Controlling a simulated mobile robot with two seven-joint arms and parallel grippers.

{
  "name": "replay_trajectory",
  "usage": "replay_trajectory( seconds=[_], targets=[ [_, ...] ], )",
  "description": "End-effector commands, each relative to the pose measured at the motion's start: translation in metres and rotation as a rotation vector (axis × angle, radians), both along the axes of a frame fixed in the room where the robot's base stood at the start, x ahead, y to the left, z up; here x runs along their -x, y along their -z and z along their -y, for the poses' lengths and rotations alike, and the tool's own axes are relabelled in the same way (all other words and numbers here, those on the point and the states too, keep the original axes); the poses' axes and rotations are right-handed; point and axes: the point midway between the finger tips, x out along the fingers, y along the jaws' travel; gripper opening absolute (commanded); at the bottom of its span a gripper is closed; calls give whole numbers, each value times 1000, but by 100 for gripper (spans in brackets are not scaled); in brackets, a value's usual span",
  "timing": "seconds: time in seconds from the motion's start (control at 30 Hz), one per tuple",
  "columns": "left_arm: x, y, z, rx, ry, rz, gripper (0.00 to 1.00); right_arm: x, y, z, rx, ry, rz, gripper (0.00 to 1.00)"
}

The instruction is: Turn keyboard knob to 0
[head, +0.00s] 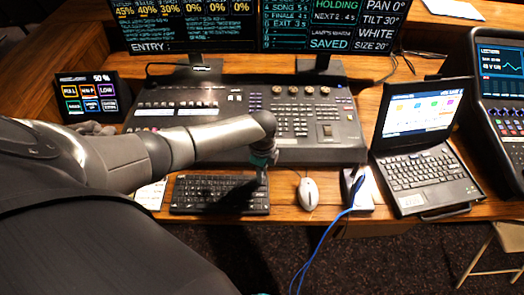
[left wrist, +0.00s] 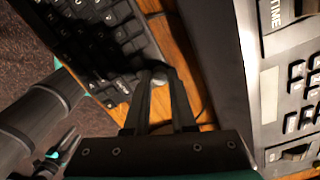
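The black keyboard (head: 220,194) lies on the desk in front of the mixing console. Its small round grey knob (left wrist: 159,79) sits at the keyboard's corner in the left wrist view, and any position mark on it is too small to read. My left gripper (head: 262,178) points down at the keyboard's right end in the head view. In the left wrist view its two fingers (left wrist: 160,82) stand close on either side of the knob and seem to touch it. My right gripper (left wrist: 72,143) shows in the left wrist view, away from the desk, with its fingers apart and empty.
The console (head: 310,120) stands right behind the keyboard. A white mouse (head: 308,193) lies to the right, then a white box with a blue cable (head: 353,190) and an open laptop (head: 420,150). A small touch panel (head: 90,97) stands at the left. Bare wood separates keyboard and mouse.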

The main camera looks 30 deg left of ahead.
Motion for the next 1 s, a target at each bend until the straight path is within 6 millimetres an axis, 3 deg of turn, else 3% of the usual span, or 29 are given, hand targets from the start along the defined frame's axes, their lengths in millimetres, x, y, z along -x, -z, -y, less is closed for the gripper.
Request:
replay_trajectory(
  seconds=[0.03, 0.27, 0.63, 0.77, 1.0],
  targets=[
    [1, 0, 0, 1, 0, -2, 28, 0, 0, 0, 0, 0, 0, 50],
    [0, 0, 0, 1, 1, -1, 54, 0, 0, 0, 0, 0, 0, 50],
    [0, -6, 0, 1, 1, 0, 54, 0, -2, 0, 0, 0, 0, 50],
    [0, -23, 0, 1, 1, 1, 54, 0, -7, 0, 0, 0, 0, 50],
    [-1, -71, 0, 0, 2, 3, 54, 0, -17, 0, 0, 0, 0, 50]
  ],
)
